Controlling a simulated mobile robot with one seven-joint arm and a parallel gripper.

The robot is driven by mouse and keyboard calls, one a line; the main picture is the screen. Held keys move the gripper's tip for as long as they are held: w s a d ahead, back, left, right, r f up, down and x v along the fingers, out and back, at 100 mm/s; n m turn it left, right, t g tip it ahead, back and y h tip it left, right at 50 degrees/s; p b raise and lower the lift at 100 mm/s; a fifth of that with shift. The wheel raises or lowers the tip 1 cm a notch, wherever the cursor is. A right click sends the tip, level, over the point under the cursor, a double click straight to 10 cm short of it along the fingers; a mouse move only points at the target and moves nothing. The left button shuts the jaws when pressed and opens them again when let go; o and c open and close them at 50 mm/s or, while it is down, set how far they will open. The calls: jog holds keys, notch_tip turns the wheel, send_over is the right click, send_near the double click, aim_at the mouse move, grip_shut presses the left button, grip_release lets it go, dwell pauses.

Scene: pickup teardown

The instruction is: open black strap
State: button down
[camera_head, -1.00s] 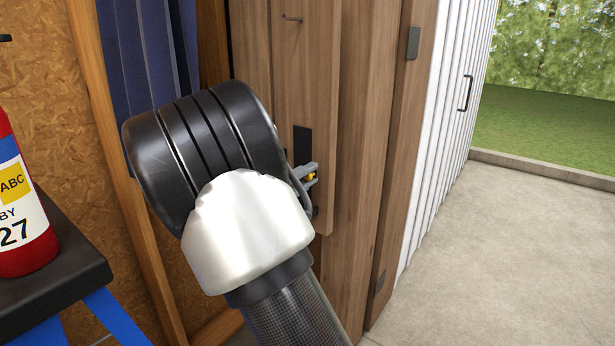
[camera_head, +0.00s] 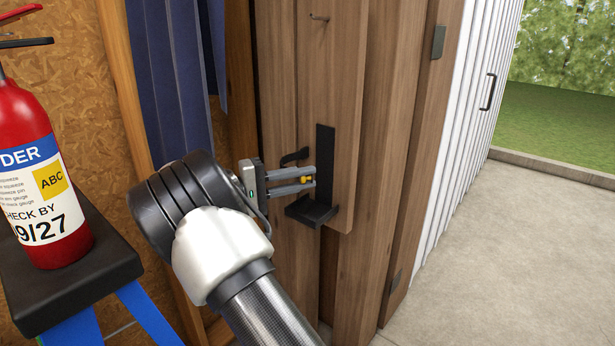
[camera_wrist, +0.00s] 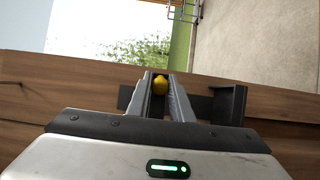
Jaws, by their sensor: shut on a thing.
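A black wall bracket (camera_head: 325,160) is fixed upright on a wooden board, with a black ledge (camera_head: 312,212) at its foot. A short curved black strap piece (camera_head: 293,157) sticks out to the left from it, just above my gripper. My gripper (camera_head: 308,180) reaches the bracket from the left, its grey fingers closed around a small yellow knob. In the wrist view the yellow knob (camera_wrist: 160,85) shows between the fingertips, with black bracket parts on both sides. The fingers hide part of the strap, and how it joins the knob cannot be seen.
A red fire extinguisher (camera_head: 40,165) stands on a black-topped stool (camera_head: 75,280) at the left. Blue cloth (camera_head: 170,80) hangs behind my arm. Open concrete floor (camera_head: 520,260) lies to the right.

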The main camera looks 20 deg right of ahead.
jog(key=shift+w+a+m+g, duration=0.1)
jog(key=shift+a+m+g, duration=0.2)
jog(key=shift+a+g, duration=0.1)
jog(key=c, duration=1.6)
grip_release()
jog(key=a, duration=0.7)
jog(key=shift+s+a+p, duration=0.2)
jog(key=shift+p, duration=0.1)
